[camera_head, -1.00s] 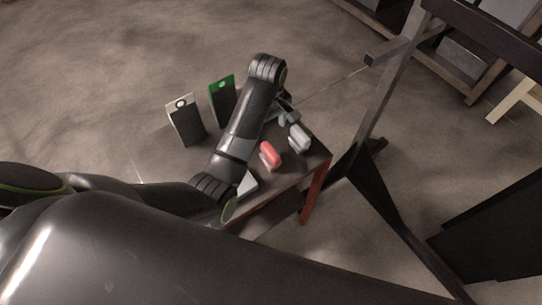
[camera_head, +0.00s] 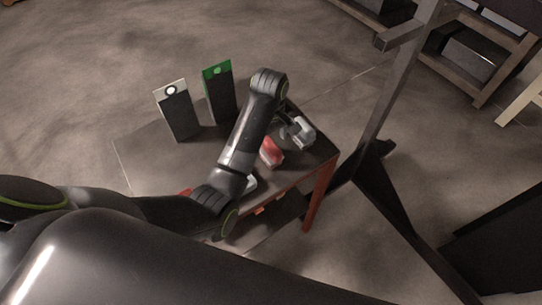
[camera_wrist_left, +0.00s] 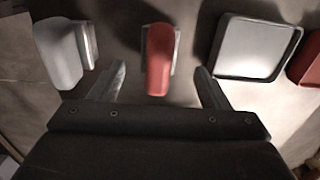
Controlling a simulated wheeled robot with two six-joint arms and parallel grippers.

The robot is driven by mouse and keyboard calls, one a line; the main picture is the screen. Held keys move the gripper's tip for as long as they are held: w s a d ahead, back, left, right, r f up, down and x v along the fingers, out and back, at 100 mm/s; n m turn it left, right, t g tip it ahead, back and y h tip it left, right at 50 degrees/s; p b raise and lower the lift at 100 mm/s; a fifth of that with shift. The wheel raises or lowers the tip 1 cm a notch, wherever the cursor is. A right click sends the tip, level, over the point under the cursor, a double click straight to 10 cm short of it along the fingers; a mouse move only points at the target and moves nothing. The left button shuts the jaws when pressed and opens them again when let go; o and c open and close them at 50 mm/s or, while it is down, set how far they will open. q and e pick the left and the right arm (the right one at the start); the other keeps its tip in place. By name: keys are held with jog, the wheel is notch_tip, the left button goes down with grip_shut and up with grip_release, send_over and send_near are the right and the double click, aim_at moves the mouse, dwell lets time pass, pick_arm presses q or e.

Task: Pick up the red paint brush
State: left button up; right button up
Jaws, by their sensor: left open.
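The red paint brush (camera_head: 271,151) lies on the small dark table, partly beside my left arm in the head view. In the left wrist view the red brush (camera_wrist_left: 159,58) shows ahead, lined up with the gap between the fingers. My left gripper (camera_wrist_left: 161,76) is open and empty, with one finger to each side of that gap. In the head view my left gripper (camera_head: 291,128) is over the table by the white-grey brush and partly hidden by the wrist. I cannot tell its exact height above the red brush. My right gripper is not in view.
A white-grey brush (camera_head: 303,133) lies close to the red one; it is left in the wrist view (camera_wrist_left: 60,52). A pale tray (camera_wrist_left: 258,48) and another red item (camera_wrist_left: 306,62) lie right. Two upright boxes, green-topped (camera_head: 219,94) and white-topped (camera_head: 177,111), stand on the table.

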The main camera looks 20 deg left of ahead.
aim_at(271, 144)
pick_arm(q)
jog(key=shift+d+f+b, duration=0.15)
jog(key=shift+f+b, duration=1.8)
jog(key=shift+f, duration=0.75)
jog(key=shift+r, duration=0.1)
jog(key=c, duration=1.2)
notch_tip(271, 144, up, 10)
jog(key=p, duration=0.9)
